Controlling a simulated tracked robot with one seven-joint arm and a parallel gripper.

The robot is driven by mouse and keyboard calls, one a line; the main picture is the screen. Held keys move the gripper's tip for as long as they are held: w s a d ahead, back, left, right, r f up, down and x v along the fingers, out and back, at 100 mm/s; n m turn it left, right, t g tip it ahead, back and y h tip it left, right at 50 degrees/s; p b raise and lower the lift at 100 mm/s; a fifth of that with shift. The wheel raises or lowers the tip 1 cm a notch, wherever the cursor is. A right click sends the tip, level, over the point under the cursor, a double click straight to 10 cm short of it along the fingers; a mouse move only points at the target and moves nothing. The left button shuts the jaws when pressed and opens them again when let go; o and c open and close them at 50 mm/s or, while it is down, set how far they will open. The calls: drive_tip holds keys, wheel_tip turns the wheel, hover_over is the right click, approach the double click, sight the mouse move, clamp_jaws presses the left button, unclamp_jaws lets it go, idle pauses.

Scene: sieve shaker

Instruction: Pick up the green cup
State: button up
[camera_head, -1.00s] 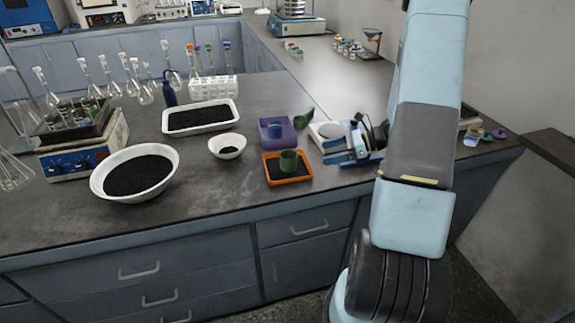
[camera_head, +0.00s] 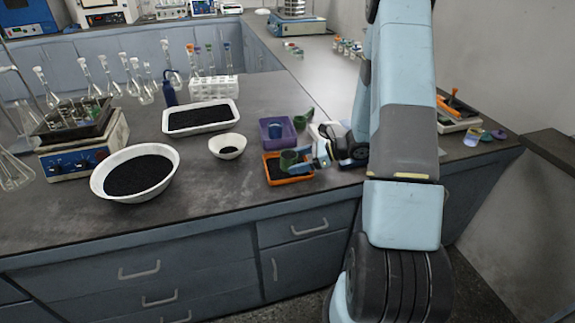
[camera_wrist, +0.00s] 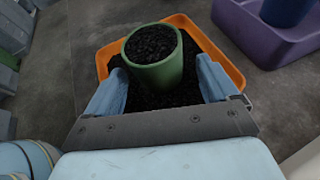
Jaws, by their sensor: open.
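The green cup (camera_head: 289,159) stands upright in the orange tray (camera_head: 272,181) on the bench. In the wrist view the green cup (camera_wrist: 157,72) is filled with dark granules and stands on dark granules in the orange tray (camera_wrist: 233,75). My gripper (camera_head: 305,160) is open at the tray. In the wrist view my gripper (camera_wrist: 160,84) has one blue finger on each side of the cup, with the cup between and just ahead of them. Visible gaps separate the fingers from the cup; whether their tips are level with it I cannot tell.
A purple tray (camera_head: 278,142) with a blue cup (camera_head: 274,131) lies just behind the orange tray. A small white bowl (camera_head: 227,146) and a large white bowl (camera_head: 135,173) stand to the left. A white tray of granules (camera_head: 200,117) is farther back. Bare bench lies in front.

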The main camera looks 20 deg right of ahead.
drive_tip(key=shift+x, duration=1.1)
drive_tip(key=shift+s+f, duration=0.1)
drive_tip(key=shift+c, duration=0.4)
drive_tip(key=shift+s+f, duration=0.1)
drive_tip(key=shift+f, duration=0.05)
drive_tip(key=c, duration=1.1)
